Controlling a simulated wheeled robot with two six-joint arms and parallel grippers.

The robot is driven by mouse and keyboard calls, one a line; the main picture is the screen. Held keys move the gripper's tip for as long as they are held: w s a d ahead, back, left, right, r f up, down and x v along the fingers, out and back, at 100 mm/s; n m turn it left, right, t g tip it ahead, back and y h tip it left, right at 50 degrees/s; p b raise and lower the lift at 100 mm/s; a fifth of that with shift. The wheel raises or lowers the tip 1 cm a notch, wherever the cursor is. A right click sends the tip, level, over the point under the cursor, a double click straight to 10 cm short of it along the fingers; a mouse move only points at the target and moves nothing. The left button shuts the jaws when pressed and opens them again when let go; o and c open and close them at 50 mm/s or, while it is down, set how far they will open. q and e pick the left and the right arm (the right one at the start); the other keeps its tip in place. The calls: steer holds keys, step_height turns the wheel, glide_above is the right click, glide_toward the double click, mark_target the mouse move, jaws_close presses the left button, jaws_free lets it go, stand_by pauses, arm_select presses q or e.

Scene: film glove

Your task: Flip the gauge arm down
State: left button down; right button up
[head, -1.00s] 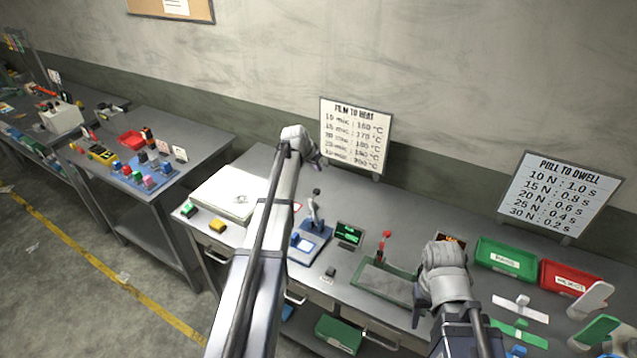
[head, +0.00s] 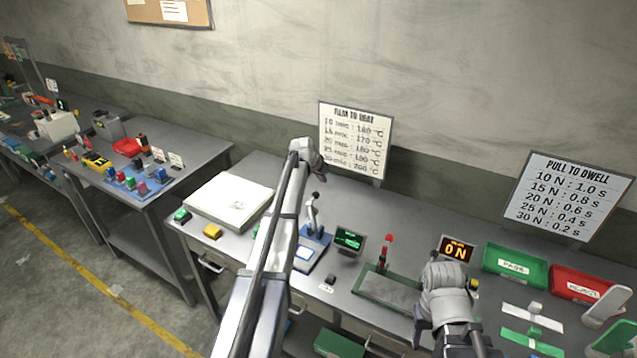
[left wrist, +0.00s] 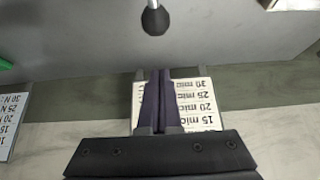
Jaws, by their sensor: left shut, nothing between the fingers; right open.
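The thickness gauge has a blue base (head: 312,256) with a pale plate. Its grey arm (head: 311,218) stands raised, topped by a black ball knob (head: 316,195); the knob also shows at the top of the left wrist view (left wrist: 155,20). My left gripper (head: 321,170) is above and behind the knob, near the film-to-heat sign, apart from the knob. Its fingers (left wrist: 161,100) are shut together and empty. My right gripper (head: 447,296) is open at the right, over the bench beside the green-framed plate; its fingertips are mostly hidden by its own body.
A green-lit display (head: 349,239) stands right of the gauge. A green-framed plate (head: 388,289) with a red-topped lever (head: 386,252) and a red "0 N" display (head: 457,250) follow. A green tray (head: 515,266) and red tray (head: 580,284) stand right. A white pad (head: 230,200) lies left.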

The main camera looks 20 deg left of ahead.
mark_target(317, 192)
arm_select(q)
steer(key=s, duration=0.1)
steer(key=s+f, duration=0.1)
steer(key=s, duration=0.1)
steer(key=shift+s+a+f+b, duration=0.1)
steer(key=shift+s+f+b, duration=0.15)
steer(key=shift+f+b, duration=0.15)
steer(key=shift+w, duration=0.1)
arm_select(e)
steer(key=shift+f, duration=0.9)
steer(key=shift+f, duration=0.1)
